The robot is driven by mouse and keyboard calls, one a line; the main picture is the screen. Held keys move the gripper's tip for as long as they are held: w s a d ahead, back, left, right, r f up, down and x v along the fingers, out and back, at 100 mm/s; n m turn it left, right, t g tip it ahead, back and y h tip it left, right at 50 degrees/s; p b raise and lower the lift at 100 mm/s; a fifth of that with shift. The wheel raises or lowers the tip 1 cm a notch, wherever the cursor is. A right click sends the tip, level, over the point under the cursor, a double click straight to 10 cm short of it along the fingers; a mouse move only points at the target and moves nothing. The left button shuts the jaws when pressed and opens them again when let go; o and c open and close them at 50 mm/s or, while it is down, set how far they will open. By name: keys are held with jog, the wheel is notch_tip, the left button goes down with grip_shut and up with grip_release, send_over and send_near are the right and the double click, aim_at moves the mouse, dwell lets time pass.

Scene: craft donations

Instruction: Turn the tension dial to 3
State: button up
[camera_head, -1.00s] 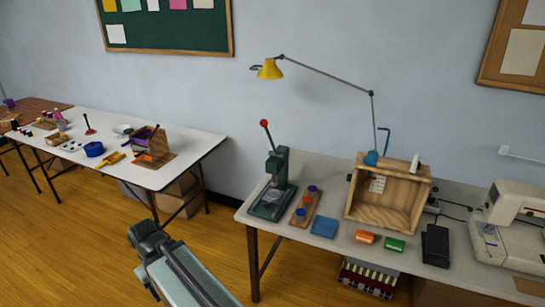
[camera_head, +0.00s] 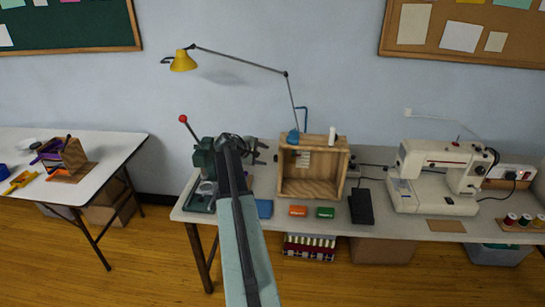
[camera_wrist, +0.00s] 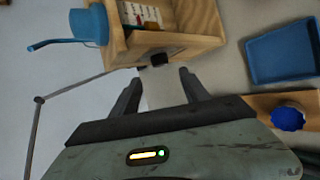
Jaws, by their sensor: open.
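A cream sewing machine (camera_head: 438,175) stands on the right part of the white table in the head view. It has a dark handwheel at its right end. A tension dial is too small to make out on it. My gripper (camera_head: 259,151) is open and empty, left of the wooden box and well left of the sewing machine. In the wrist view my gripper (camera_wrist: 160,84) shows two dark fingers spread apart with nothing between them. The sewing machine is not in the wrist view.
The open wooden box (camera_head: 313,187) stands between my gripper and the machine. Orange (camera_head: 298,211) and green (camera_head: 325,213) packets and a black pedal (camera_head: 361,206) lie in front. A green press (camera_head: 202,180), lamp (camera_head: 183,61) and thread spools (camera_head: 525,220) stand around.

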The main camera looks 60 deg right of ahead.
aim_at(276, 158)
jog(key=b+x, duration=0.4)
jog(key=x, duration=0.4)
jog(key=shift+b, duration=0.4)
jog(key=shift+a, duration=0.1)
grip_shut()
